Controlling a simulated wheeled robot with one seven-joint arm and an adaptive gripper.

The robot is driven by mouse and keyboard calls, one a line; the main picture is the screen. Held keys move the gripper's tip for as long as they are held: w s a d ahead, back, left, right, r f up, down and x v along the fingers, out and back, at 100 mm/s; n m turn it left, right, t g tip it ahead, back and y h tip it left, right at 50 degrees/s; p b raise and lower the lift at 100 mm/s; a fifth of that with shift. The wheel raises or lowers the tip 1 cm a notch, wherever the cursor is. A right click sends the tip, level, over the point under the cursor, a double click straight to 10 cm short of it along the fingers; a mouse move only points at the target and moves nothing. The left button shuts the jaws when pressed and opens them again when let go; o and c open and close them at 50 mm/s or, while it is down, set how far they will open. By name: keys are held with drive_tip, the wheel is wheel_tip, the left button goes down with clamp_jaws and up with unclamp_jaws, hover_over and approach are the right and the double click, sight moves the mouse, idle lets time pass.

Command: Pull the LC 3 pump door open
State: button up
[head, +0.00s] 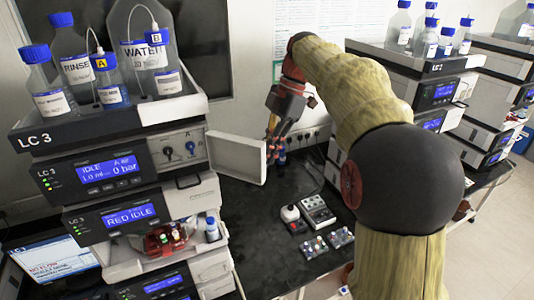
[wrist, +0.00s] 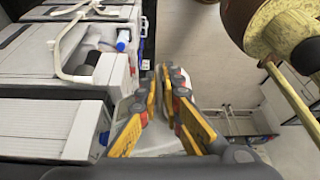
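The LC 3 pump (head: 95,175) is the module reading "IDLE" and "0 bar" in the stack at the left. Its white door (head: 237,158) stands swung out from the right side of the front, showing the fittings (head: 178,150) inside. My gripper (head: 274,143) is at the door's free edge, partly behind it in the head view. In the wrist view my gripper (wrist: 167,88) shows its yellow fingers apart, with a gap between the tips. Pale surfaces lie beside and behind the fingers there; I cannot tell whether the fingers touch the door.
Bottles (head: 146,55) stand in a tray on the LC 3 stack. A black bench (head: 255,215) holds a small stirrer (head: 290,214), a grey box (head: 318,209) and vial racks (head: 341,237). More instrument stacks (head: 436,92) stand to the right.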

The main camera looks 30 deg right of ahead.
drive_tip(key=o, duration=0.4)
drive_tip(key=shift+w, duration=0.1)
drive_tip(key=v, duration=1.2)
idle(0.6)
